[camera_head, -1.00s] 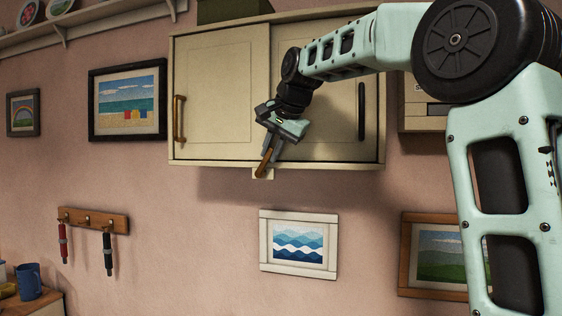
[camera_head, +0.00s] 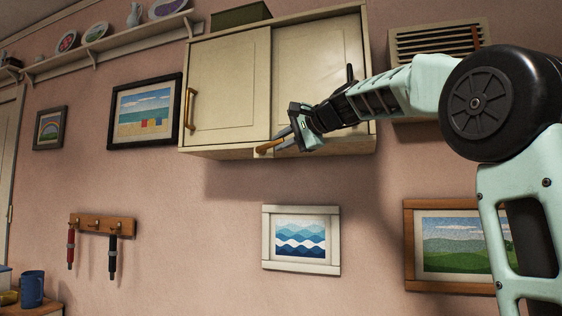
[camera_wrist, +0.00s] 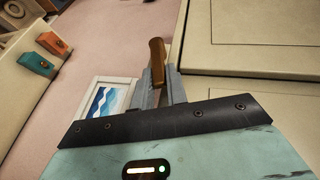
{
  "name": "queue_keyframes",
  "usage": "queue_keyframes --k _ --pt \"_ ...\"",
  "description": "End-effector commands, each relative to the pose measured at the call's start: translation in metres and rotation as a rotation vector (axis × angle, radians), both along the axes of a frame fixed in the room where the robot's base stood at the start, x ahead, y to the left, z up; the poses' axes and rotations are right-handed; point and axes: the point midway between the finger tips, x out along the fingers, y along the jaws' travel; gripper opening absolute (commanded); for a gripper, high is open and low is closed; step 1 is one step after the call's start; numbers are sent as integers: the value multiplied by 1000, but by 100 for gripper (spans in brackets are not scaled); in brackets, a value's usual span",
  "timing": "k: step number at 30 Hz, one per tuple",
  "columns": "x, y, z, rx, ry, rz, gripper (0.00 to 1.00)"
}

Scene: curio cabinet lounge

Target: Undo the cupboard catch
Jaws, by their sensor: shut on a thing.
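The cream wall cupboard (camera_head: 225,90) has two door panels, a brass handle (camera_head: 190,108) on the left one and a black handle on the right, partly hidden by my arm. The catch is a brown lever (camera_head: 267,146) at the cupboard's bottom edge, near the middle. It lies nearly level, its free end towards the left. My gripper (camera_head: 284,142) is shut on the lever, reaching in from the right. In the wrist view the lever (camera_wrist: 157,56) stands out beyond the two grey fingers (camera_wrist: 158,88), beside the cupboard's edge (camera_wrist: 240,50). Both doors look closed.
A wave picture (camera_head: 301,240) hangs below the cupboard and a beach picture (camera_head: 145,112) to its left. A vent (camera_head: 438,40) is at the right. A hook rail (camera_head: 103,225) holds two hanging items.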

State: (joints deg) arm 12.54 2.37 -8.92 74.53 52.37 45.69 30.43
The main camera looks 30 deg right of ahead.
Motion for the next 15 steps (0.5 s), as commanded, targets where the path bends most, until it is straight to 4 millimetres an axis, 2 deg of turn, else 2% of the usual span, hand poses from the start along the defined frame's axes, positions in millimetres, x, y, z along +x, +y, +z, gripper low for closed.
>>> queue_keyframes --k 1,15 --pt "-1 -1 -14 17 -24 0 0" --pt "-2 -2 -25 155 -199 1 0"
